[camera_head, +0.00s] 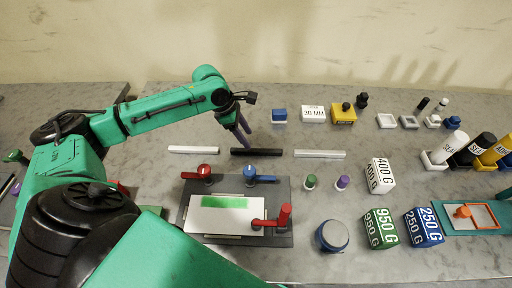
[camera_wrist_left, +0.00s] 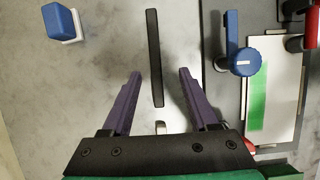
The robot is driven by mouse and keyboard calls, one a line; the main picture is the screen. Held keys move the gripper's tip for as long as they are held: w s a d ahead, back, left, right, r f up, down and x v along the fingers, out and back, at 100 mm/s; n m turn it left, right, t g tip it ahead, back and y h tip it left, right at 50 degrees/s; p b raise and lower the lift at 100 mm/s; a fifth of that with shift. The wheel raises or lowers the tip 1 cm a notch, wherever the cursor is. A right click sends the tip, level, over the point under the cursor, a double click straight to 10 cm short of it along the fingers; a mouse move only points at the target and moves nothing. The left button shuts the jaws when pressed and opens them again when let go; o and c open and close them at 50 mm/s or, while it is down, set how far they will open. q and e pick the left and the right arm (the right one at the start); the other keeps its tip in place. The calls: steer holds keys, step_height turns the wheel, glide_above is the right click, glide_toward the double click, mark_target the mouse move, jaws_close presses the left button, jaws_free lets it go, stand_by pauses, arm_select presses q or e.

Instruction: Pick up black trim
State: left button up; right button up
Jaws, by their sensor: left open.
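The black trim (camera_head: 256,152) is a thin dark bar lying flat on the grey table, between two white strips. My left gripper (camera_head: 242,138) is open, pointing down above the table near the left end of the black trim. In the left wrist view the black trim (camera_wrist_left: 154,57) runs up and down the picture, with its near end between the spread purple fingers of the left gripper (camera_wrist_left: 160,74). The fingers do not appear to touch it. My right gripper does not show.
White strips lie left (camera_head: 193,149) and right (camera_head: 320,154) of the trim. A dark fixture plate (camera_head: 190,215) with red and blue clamps is in front. Behind are a blue block (camera_head: 279,114) and a white box (camera_head: 313,113). Labelled weight blocks (camera_head: 380,228) stand at the right.

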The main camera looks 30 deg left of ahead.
mark_target(256, 150)
arm_select(q)
steer(key=x, duration=0.2)
steer(key=p+x, duration=0.1)
steer(key=x, duration=0.2)
steer(key=a+x, duration=0.1)
steer(key=x, duration=0.1)
steer(key=shift+w+f+p, duration=0.35)
steer(key=shift+w+p, duration=0.05)
steer(key=shift+d+f, duration=0.2)
steer(key=shift+f, duration=0.1)
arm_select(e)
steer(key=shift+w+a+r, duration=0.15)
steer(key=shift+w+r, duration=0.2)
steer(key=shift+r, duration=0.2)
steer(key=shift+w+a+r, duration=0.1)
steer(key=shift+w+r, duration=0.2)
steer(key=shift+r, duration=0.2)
arm_select(q)
jaws_close()
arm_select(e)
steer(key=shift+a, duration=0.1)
